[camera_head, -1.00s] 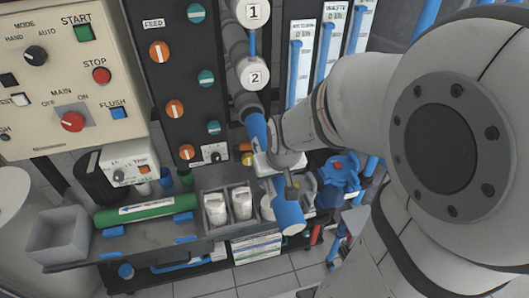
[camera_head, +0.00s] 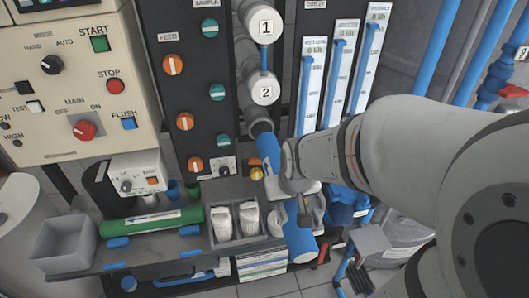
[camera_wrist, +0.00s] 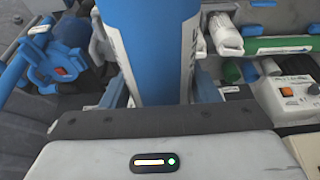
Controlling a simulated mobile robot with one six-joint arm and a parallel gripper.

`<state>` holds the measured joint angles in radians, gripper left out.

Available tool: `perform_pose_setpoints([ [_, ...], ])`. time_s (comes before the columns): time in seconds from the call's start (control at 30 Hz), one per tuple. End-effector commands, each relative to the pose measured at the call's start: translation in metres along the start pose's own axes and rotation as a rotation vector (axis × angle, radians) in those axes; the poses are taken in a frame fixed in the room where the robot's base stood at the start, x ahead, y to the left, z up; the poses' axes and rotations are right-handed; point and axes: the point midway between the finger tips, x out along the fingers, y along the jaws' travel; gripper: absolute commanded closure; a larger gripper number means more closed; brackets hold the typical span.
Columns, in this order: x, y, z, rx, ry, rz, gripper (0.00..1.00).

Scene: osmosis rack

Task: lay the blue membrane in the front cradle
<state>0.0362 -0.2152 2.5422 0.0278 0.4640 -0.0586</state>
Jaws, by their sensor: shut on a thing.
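The blue membrane (camera_head: 299,243) is a long blue cylinder, tilted in the head view, its upper end by the mouth of the grey housing tube under number 2. I cannot tell whether its tip is inside. My gripper (camera_head: 291,203) is shut around its middle. In the wrist view the membrane (camera_wrist: 150,45) runs upright between my fingers, with a pale label strip on its right side. The front cradle, two blue supports (camera_head: 188,254) along the front of the grey bench at left, looks empty. Behind it, a green membrane (camera_head: 150,222) lies on similar blue supports.
White cartridges (camera_head: 223,221) stand in grey holders between the membrane and the cradles. A grey bin (camera_head: 65,243) sits at the bench's left end. The valve panel (camera_head: 190,85) rises behind. A blue pump (camera_wrist: 58,60) shows at left in the wrist view.

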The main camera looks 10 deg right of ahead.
Motion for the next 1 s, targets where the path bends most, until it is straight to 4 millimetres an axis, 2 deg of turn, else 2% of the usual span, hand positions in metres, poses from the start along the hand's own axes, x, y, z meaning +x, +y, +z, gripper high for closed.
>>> perform_pose_setpoints([
  [1.0,-0.017,0.000,0.051,0.000,0.004,0.000,0.79],
])
